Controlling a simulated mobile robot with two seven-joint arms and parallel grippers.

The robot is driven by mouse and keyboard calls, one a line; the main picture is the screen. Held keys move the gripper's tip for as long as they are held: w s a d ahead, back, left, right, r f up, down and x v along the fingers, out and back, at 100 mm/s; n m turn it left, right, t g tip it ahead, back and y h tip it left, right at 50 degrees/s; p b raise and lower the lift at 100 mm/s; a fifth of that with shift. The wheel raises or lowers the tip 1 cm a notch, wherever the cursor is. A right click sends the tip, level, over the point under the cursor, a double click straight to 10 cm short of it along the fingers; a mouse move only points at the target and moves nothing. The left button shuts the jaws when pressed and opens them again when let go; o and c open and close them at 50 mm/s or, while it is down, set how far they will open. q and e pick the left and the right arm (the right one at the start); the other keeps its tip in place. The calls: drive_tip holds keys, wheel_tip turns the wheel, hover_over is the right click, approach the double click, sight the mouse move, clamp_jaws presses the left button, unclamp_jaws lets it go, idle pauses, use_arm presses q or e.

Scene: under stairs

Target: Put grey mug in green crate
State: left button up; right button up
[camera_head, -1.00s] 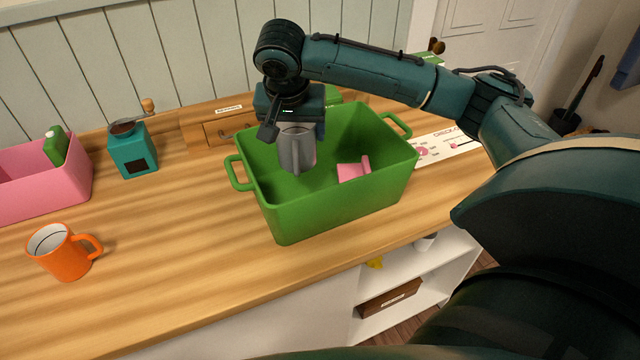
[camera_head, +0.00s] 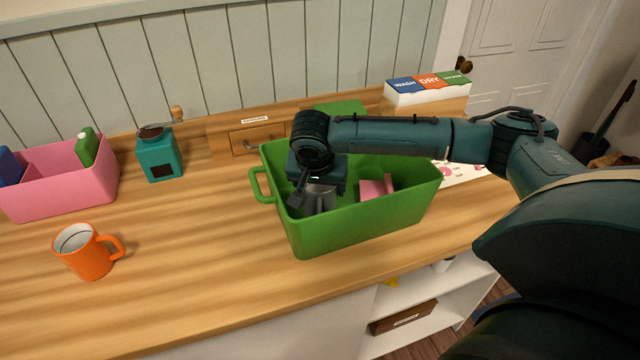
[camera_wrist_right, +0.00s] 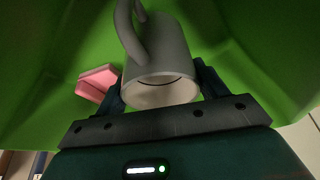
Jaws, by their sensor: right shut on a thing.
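The grey mug (camera_head: 321,199) is inside the green crate (camera_head: 365,228), at its left part, below the rim. My right gripper (camera_head: 312,196) reaches down into the crate and is shut on the mug. In the right wrist view the grey mug (camera_wrist_right: 160,60) sits between the two fingers of my right gripper (camera_wrist_right: 160,88), its handle towards the top of the picture. Whether the mug touches the crate floor is hard to tell. My left gripper is not in view.
A pink object (camera_head: 375,189) lies in the crate, right of the mug. An orange mug (camera_head: 87,251), a teal grinder (camera_head: 158,155) and a pink bin (camera_head: 70,190) stand to the left. A wash-and-dry box (camera_head: 428,90) stands at the back right. Counter between orange mug and crate is clear.

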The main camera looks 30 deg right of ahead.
sight(316, 201)
drive_tip(key=shift+f, duration=0.1)
drive_tip(key=o, duration=1.2)
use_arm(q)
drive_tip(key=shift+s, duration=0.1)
use_arm(e)
drive_tip(key=shift+o, duration=0.2)
use_arm(q)
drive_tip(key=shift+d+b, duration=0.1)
drive_tip(key=shift+b, duration=0.4)
use_arm(e)
drive_tip(key=v, duration=1.2)
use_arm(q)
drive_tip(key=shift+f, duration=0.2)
